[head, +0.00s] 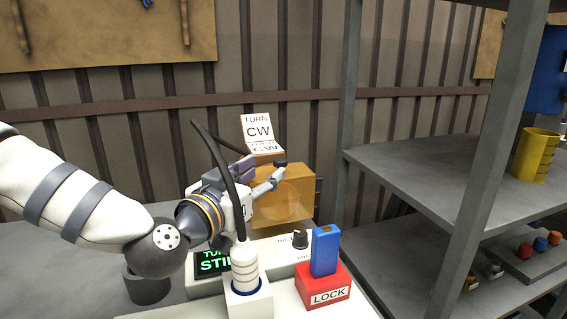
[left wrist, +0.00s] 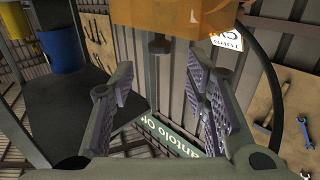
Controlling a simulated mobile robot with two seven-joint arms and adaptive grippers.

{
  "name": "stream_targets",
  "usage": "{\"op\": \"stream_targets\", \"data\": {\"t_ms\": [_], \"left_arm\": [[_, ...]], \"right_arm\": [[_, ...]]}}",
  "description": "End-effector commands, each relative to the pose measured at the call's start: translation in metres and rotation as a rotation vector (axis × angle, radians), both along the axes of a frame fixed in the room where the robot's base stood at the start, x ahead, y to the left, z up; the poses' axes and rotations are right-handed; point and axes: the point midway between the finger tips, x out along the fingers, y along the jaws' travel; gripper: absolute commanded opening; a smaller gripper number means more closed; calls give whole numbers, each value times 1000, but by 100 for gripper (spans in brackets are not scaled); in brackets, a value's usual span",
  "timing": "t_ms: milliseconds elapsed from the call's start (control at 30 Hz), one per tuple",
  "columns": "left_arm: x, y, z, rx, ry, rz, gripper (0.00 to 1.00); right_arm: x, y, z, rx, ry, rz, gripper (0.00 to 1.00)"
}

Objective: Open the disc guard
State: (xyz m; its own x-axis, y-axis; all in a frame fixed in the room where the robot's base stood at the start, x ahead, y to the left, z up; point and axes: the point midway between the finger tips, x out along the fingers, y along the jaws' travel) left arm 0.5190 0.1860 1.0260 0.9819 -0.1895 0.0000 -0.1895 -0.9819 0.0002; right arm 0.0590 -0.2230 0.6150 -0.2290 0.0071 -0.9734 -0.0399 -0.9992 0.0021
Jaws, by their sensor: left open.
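The disc guard (head: 285,205) is an orange see-through box with a pale round disc showing through its face. It also fills the top of the left wrist view (left wrist: 185,12). A small dark knob (left wrist: 160,45) sticks out from it there. My left gripper (head: 270,175) is in front of the guard's upper left part, fingers spread. In the left wrist view its fingers (left wrist: 160,80) stand apart, with the knob between and just beyond the tips. Nothing is gripped. Contact with the guard cannot be told. My right gripper is not in view.
A "TURN CW" sign (head: 258,130) stands above the guard. A grey shelf (head: 400,165) stands right.

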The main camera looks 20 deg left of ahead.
Motion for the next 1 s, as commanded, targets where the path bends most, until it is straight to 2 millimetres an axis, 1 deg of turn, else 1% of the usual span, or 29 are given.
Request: {"op": "stream_targets", "data": {"t_ms": [33,100,200,300,433,667,767,800,867,1000], "left_arm": [[10,-2,-16,1,12,0,43],[29,-5,-12,0,7,1,43],[50,-9,-10,1,6,1,43],[65,-12,-8,2,4,1,43],[73,-14,-5,0,1,-1,43],[74,-15,-3,0,-1,-1,43],[74,-15,-3,0,-1,-1,23],[74,-15,-3,0,-1,-1,14],[74,-15,-3,0,-1,-1,0],[74,-15,-3,0,-1,-1,0]], "right_arm": [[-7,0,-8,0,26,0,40],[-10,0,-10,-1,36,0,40],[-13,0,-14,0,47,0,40],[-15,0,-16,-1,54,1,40],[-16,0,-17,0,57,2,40],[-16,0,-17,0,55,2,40],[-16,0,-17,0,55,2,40],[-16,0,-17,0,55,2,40],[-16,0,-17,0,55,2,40],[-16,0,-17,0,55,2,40]]}}
